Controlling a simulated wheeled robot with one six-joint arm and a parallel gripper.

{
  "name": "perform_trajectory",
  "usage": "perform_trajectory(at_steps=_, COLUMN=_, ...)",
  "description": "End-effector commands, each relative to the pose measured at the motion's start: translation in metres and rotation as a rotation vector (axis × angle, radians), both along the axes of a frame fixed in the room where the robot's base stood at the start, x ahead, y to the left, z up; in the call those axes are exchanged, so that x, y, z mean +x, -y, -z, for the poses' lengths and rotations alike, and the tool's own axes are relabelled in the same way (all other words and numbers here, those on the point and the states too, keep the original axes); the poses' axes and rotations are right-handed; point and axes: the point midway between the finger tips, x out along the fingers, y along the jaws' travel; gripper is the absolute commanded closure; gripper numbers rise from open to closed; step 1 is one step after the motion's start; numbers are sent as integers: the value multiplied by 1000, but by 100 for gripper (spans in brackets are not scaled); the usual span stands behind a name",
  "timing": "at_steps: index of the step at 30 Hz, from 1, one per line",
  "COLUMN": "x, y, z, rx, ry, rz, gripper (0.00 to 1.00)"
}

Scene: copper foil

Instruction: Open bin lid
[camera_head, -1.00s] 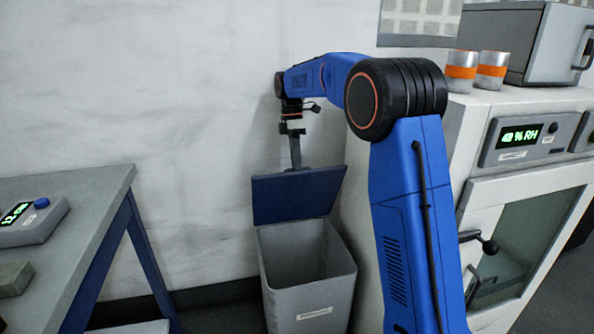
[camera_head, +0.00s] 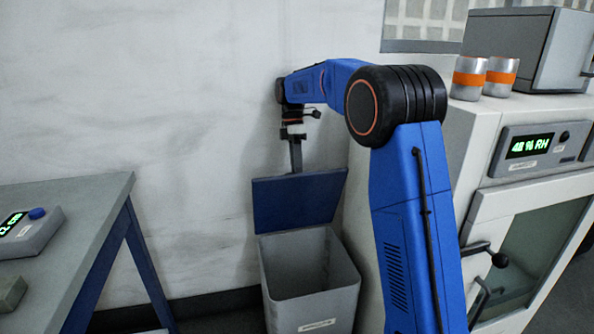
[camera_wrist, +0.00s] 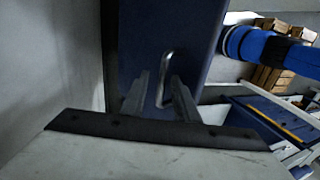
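The grey bin (camera_head: 313,288) stands on the floor against the wall, its mouth open to view. Its blue lid (camera_head: 299,200) is raised, tilted up at the back of the bin. My gripper (camera_head: 296,160) is behind the lid's top edge, its tips hidden there in the head view. In the wrist view the lid (camera_wrist: 205,45) is a dark blue panel with a metal loop handle (camera_wrist: 166,70). My gripper's two fingers (camera_wrist: 158,95) are apart, with the handle seen between and just beyond them. Contact with the handle or lid cannot be told.
A white cabinet (camera_head: 463,140) with a humidity display stands close on the right, with two orange-banded cups (camera_head: 483,77) and a grey box (camera_head: 520,50) on top. A blue-legged table (camera_head: 100,205) is on the left. Bare wall lies behind.

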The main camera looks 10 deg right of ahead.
Motion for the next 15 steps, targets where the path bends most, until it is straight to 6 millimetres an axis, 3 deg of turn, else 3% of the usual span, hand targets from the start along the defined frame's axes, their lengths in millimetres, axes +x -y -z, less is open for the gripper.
perform_trajectory(at_steps=10, x=0, y=0, z=-4, rx=0, ry=2, rz=0, gripper=72)
perform_trajectory(at_steps=15, x=0, y=0, z=-22, rx=1, ry=4, rz=0, gripper=72)
